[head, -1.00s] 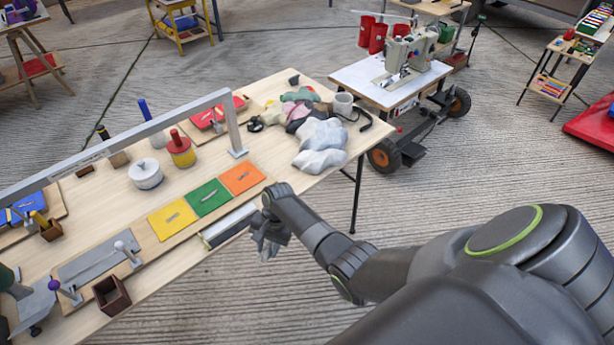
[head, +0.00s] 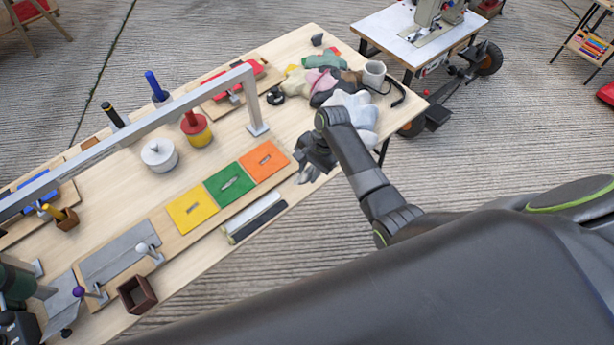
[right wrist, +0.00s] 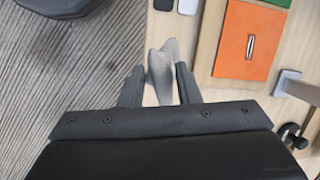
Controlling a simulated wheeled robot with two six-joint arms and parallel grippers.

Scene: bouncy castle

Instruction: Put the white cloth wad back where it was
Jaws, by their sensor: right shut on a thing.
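My right gripper (head: 308,168) is shut on a pale grey-white cloth wad (right wrist: 160,70), which shows between its two fingers in the right wrist view. In the head view only a small bit of the wad shows below the fingers. The gripper is over the front edge of the wooden table (head: 290,205), to the right of the orange square. A heap of cloths lies at the table's far right end, with white cloth (head: 362,112) at its near side, partly hidden by my right arm.
Yellow (head: 192,210), green (head: 229,184) and orange (head: 264,161) squares lie left of the gripper. A metal bar frame (head: 252,100) stands behind them. A grey cup (head: 374,73) stands by the cloth heap. A sewing machine table (head: 410,38) is beyond.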

